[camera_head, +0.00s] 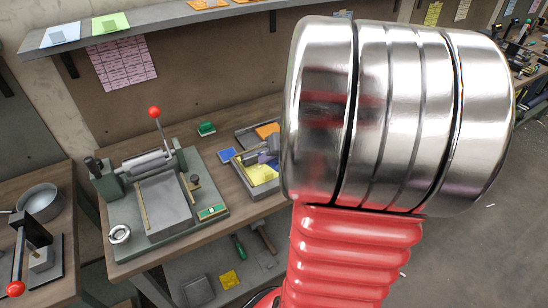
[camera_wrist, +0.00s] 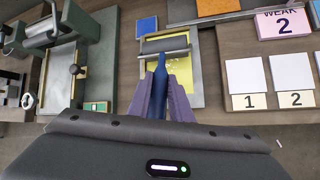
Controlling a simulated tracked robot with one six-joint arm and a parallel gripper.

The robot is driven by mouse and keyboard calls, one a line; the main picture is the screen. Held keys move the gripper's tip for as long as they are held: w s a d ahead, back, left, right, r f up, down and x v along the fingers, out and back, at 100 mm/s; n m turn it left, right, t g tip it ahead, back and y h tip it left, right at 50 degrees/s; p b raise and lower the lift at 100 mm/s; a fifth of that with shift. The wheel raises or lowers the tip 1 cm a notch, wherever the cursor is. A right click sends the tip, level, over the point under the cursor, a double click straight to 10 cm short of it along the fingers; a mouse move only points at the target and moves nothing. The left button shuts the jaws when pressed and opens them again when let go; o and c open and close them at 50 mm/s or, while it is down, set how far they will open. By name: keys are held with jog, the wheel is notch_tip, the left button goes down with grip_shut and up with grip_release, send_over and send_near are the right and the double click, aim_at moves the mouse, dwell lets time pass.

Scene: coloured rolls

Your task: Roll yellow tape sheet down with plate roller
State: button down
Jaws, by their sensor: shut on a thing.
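The yellow tape sheet (camera_wrist: 180,76) lies on a grey plate (camera_wrist: 197,88) in the wrist view. It also shows in the head view (camera_head: 260,174), partly hidden by my arm. The plate roller has a wide grey cylinder (camera_wrist: 165,45) in a metal frame and a blue handle (camera_wrist: 159,82). The cylinder is across the far part of the yellow sheet; I cannot tell whether it presses on it. My gripper (camera_wrist: 160,86), with purple fingers, is shut around the blue handle. The fingers and handle cover part of the sheet.
A green press (camera_head: 165,188) with a red-knobbed lever stands to the left on the bench. A blue square (camera_wrist: 147,25) and an orange square (camera_wrist: 214,7) lie beyond the plate. White cards (camera_wrist: 245,74) marked 1 and 2 and a pink block (camera_wrist: 283,24) are right.

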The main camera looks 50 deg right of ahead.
jog(key=shift+w, duration=0.15)
jog(key=shift+w+d, duration=0.25)
jog(key=shift+w, duration=0.55)
jog(key=shift+s, duration=0.1)
jog(key=shift+s+a+f, duration=0.1)
jog(key=shift+s+a, duration=0.2)
jog(key=shift+s, duration=0.55)
jog(key=shift+s, duration=0.15)
jog(key=shift+s+a, duration=0.3)
jog(key=shift+s, duration=0.55)
jog(key=shift+s, duration=0.1)
jog(key=shift+s+a, duration=0.25)
jog(key=shift+s, duration=0.6)
